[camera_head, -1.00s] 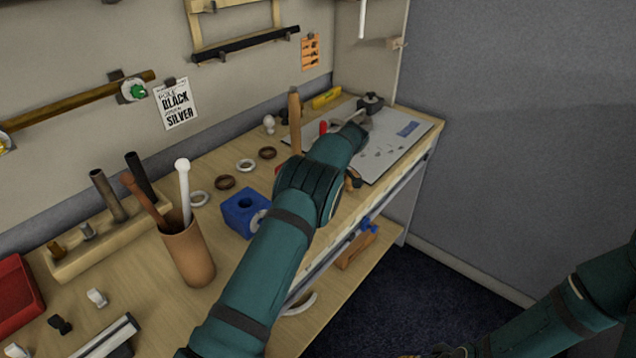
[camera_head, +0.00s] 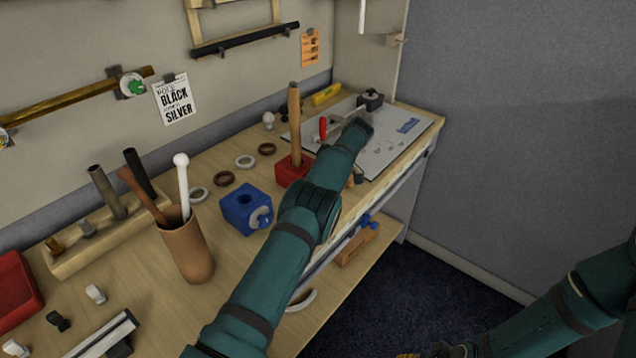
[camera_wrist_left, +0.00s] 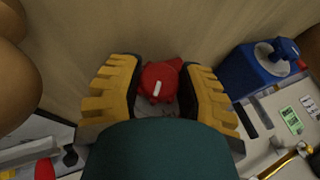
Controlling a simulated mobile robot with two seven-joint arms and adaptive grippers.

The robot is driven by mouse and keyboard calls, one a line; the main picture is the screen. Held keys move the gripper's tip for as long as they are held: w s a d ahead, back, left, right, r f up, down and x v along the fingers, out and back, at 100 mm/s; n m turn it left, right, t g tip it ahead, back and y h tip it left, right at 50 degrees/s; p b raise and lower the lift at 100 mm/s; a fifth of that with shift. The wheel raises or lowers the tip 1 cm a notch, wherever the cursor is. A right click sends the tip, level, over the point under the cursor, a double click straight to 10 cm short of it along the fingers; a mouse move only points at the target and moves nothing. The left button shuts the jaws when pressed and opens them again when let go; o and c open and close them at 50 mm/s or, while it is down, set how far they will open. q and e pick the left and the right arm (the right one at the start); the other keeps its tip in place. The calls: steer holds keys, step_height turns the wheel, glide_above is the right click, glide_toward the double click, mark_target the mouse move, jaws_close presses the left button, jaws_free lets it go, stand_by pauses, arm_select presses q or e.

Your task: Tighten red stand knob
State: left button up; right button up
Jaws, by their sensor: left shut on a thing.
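The red stand (camera_head: 285,172) sits on the bench with a wooden rod (camera_head: 294,125) upright in it; my left forearm covers its right side. Its red knob (camera_wrist_left: 158,78), with a white mark, shows in the left wrist view between the yellow fingers of my left gripper (camera_wrist_left: 158,90), which is shut on it. In the head view this gripper and the knob are hidden behind my arm. My right arm is at the lower right, with its gripper (camera_head: 440,353) only partly in frame, so its state is unclear.
A blue stand (camera_head: 243,210) with a pale-faced knob stands left of my forearm. Several rings, including a white one (camera_head: 245,162), lie behind. A brown cup (camera_head: 186,248) holds rods beside a wooden rack (camera_head: 120,232). A white sheet (camera_head: 395,140) lies at the far right.

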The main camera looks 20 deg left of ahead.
arm_select(q)
steer(key=shift+f, duration=0.15)
steer(key=o, duration=1.2)
steer(key=shift+r, duration=0.2)
steer(key=shift+s+t+h+p, duration=0.1)
steer(key=shift+t+h+p, duration=0.3)
steer(key=shift+t, duration=0.3)
